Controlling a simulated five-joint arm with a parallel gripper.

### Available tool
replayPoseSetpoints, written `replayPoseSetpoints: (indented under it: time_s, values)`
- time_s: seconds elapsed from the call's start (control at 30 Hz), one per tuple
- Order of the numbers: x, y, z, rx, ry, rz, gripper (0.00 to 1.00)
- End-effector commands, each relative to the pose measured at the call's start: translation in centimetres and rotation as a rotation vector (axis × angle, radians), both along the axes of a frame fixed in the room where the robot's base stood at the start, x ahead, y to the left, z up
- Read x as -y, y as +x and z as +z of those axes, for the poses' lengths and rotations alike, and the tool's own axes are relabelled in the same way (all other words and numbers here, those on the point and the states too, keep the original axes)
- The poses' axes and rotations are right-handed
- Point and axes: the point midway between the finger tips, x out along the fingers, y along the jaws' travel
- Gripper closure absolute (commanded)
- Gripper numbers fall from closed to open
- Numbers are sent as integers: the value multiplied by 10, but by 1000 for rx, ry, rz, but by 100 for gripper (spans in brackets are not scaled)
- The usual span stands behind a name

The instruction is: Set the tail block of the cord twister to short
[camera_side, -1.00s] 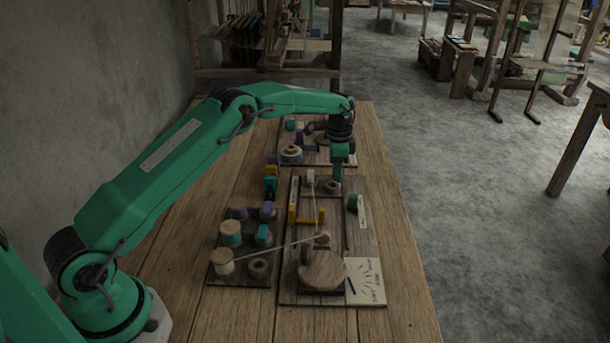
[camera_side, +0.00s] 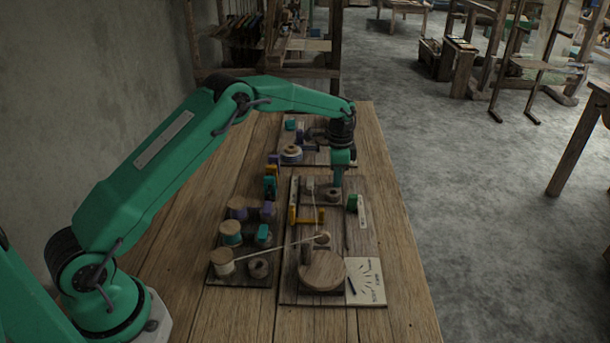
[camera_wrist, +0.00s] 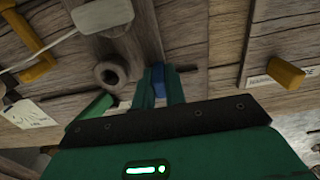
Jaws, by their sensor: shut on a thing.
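The cord twister board (camera_side: 290,288) lies on the bench and carries a wooden wheel (camera_side: 323,271) at its near end. My gripper (camera_side: 338,184) points down over the board's far end. In the wrist view, my gripper's green fingers (camera_wrist: 158,88) are shut on a small blue piece (camera_wrist: 158,76), mostly hidden between them. Beside them is a brown wooden piece with a round hole (camera_wrist: 110,73); it also shows in the side view (camera_side: 333,196). I cannot tell which part is the tail block, nor read its setting.
A yellow bracket (camera_side: 306,221) and a green block (camera_side: 352,203) beside a white label strip (camera_side: 362,213) stand close to my gripper. A spool board (camera_side: 226,281) is at the left, with cord running to the twister. A paper card (camera_side: 365,281) lies near the wheel.

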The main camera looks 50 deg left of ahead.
Motion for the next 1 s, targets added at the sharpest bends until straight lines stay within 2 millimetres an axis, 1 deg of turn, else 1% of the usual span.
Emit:
replayPoseSetpoints:
  time_s: [0.03,0.33,0.5,0.77,0.8,0.87,0.9,1.0]
  values:
    - [6,-3,1,1,0,-3,100]
    - [27,-24,1,3,0,-4,100]
    - [32,-29,1,4,1,-4,100]
    - [33,-31,1,-3,0,-5,100]
    - [33,-31,1,-4,0,-5,85]
    - [34,-32,1,-4,0,-6,74]
    - [33,-31,1,-4,0,-5,66]
    - [32,-31,1,-3,0,-4,65]
